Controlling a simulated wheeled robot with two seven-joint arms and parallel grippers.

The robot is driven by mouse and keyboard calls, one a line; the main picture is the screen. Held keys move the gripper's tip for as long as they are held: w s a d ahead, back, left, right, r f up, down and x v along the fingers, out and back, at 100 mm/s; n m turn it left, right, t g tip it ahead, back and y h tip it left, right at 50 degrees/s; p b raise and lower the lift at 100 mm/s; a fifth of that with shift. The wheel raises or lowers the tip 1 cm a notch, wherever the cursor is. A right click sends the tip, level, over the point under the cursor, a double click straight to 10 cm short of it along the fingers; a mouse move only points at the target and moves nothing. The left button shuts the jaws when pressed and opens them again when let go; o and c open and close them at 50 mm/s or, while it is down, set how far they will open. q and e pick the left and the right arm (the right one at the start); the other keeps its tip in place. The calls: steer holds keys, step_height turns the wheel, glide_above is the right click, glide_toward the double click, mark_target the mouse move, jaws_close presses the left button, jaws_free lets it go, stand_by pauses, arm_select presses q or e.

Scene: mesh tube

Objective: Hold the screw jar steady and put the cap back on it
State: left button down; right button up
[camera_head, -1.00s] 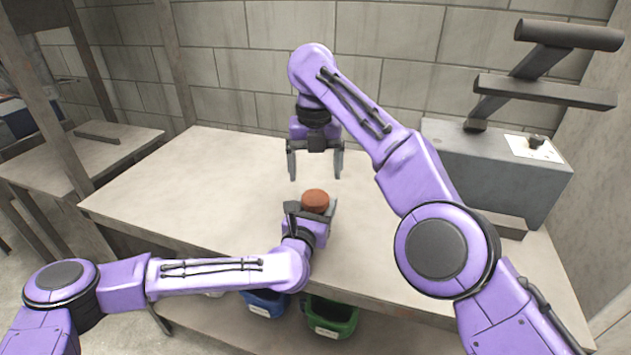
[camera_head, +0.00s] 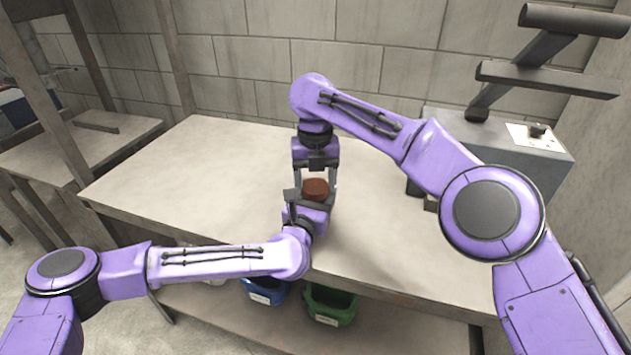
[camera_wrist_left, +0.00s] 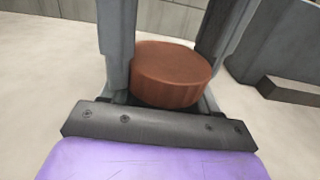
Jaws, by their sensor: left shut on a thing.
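A round reddish-brown cap (camera_head: 315,188) with a flat top and ribbed side sits upright at my left gripper. It also shows close up in the left wrist view (camera_wrist_left: 172,75). The jar body under it is hidden by the gripper. My left gripper (camera_head: 311,198) is shut on the jar near the front edge of the table. My right gripper (camera_head: 316,180) points straight down from above. Its two fingers stand on either side of the cap, open, with small gaps showing in the head view.
The table top (camera_head: 220,170) is clear to the left. A grey machine (camera_head: 500,165) with a lever stands at the right. Blue (camera_head: 266,290) and green (camera_head: 330,304) bins are below the table's front edge.

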steer(key=m, duration=0.5)
steer(key=shift+m, duration=0.4)
steer(key=shift+c, duration=0.3)
steer(key=m, duration=0.7)
steer(key=o, duration=1.2)
steer(key=shift+s, duration=0.1)
step_height(320, 180, up, 4)
steer(key=shift+r, duration=0.25)
